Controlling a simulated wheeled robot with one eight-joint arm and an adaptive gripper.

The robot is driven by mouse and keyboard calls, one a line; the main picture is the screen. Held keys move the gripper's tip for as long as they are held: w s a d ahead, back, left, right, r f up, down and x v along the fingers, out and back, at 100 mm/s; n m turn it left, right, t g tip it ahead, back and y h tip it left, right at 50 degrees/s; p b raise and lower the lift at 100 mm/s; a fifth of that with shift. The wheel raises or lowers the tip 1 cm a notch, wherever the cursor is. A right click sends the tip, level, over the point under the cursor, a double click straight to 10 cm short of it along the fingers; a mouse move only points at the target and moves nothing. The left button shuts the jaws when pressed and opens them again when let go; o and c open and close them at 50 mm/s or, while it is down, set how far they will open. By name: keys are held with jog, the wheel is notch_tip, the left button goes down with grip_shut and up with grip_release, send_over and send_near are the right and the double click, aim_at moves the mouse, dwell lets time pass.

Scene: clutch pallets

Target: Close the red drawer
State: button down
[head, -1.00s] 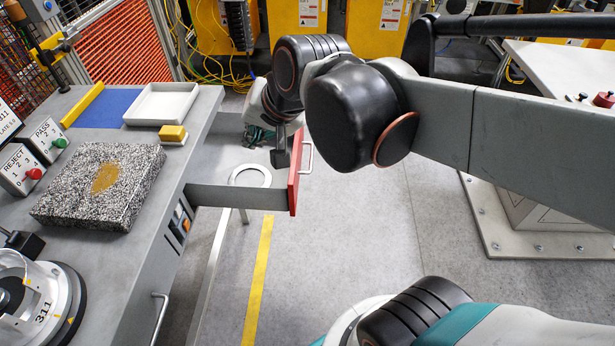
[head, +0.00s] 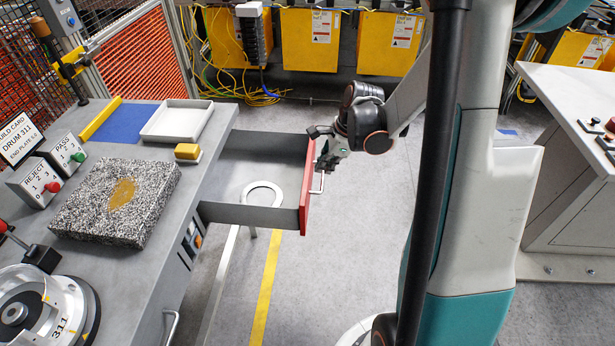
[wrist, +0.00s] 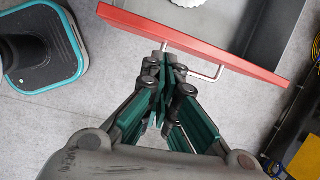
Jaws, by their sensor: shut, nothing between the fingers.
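The red drawer (head: 305,187) stands pulled out from the right side of the grey workbench, with grey inner walls and a red front. A silver bar handle (head: 320,180) is on its front. A white ring (head: 262,193) lies inside the drawer. My gripper (head: 322,145) is just outside the red front, near its far end. In the wrist view my gripper (wrist: 163,75) is shut and empty, its fingertips close to the handle (wrist: 195,63) and the red front (wrist: 190,42). I cannot tell whether they touch.
The workbench (head: 150,255) holds a speckled stone slab (head: 85,205), a white tray (head: 177,121) and a yellow block (head: 187,152). A light table (head: 560,100) stands at the right. The floor (head: 345,240) right of the drawer is clear.

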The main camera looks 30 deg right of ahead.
jog(key=s+d+f+m+g, duration=0.1)
jog(key=s+d+f+m, duration=0.1)
jog(key=s+d+f, duration=0.15)
jog(key=w+a+f+b, duration=0.4)
jog(key=f, duration=0.6)
jog(key=shift+a+b, duration=0.3)
jog(key=shift+a, duration=0.05)
jog(key=shift+f, duration=0.15)
